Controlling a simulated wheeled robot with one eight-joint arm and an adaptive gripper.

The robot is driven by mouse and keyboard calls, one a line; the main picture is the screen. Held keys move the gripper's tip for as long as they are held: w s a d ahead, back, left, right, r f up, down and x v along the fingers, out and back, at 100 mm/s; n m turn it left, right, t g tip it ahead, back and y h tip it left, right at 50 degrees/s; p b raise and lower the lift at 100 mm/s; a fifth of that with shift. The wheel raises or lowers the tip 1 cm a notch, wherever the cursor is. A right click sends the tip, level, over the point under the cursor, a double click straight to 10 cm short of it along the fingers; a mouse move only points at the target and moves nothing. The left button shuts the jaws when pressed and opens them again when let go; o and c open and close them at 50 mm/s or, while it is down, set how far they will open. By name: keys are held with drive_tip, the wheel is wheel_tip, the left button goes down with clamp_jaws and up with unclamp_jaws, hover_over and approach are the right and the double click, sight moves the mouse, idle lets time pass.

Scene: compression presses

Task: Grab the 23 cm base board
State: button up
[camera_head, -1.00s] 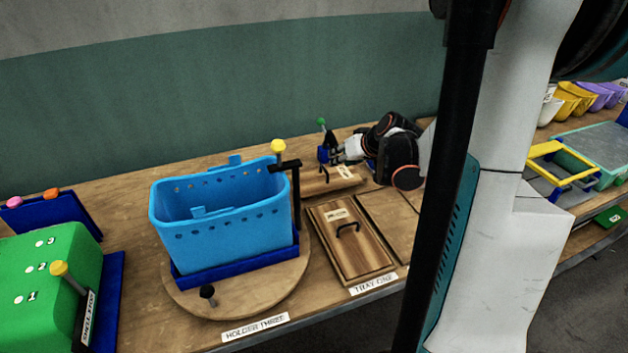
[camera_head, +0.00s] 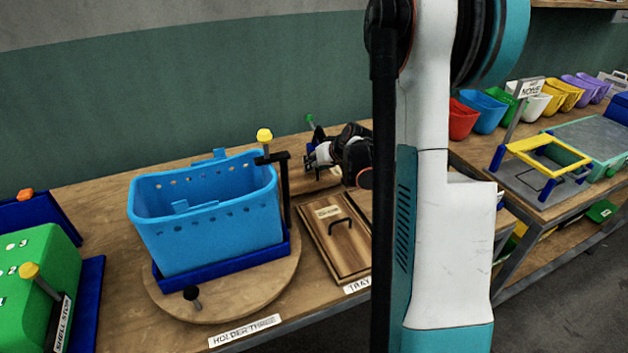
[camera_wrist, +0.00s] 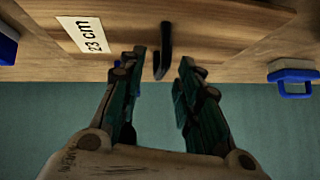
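In the wrist view, a wooden board labelled "23 cm" (camera_wrist: 84,35) fills the top of the picture, with a dark handle (camera_wrist: 165,48) standing out from it. My gripper (camera_wrist: 161,68) is open. The lower end of the handle lies between its fingertips, with a gap on either side, so I hold nothing. In the head view my gripper (camera_head: 310,158) is at the back of the table, right of the blue basket. My arm hides most of the board there.
The blue basket (camera_head: 208,218) stands on a round wooden turntable (camera_head: 235,300). A wooden board with a dark handle (camera_head: 347,252) lies in front of my gripper. Blue-and-white fittings flank the 23 cm board, one at the right (camera_wrist: 292,75). A green block (camera_head: 38,275) is at far left.

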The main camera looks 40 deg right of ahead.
drive_tip(key=shift+w+f, duration=0.25)
clamp_jaws()
drive_tip(key=shift+r, duration=0.15)
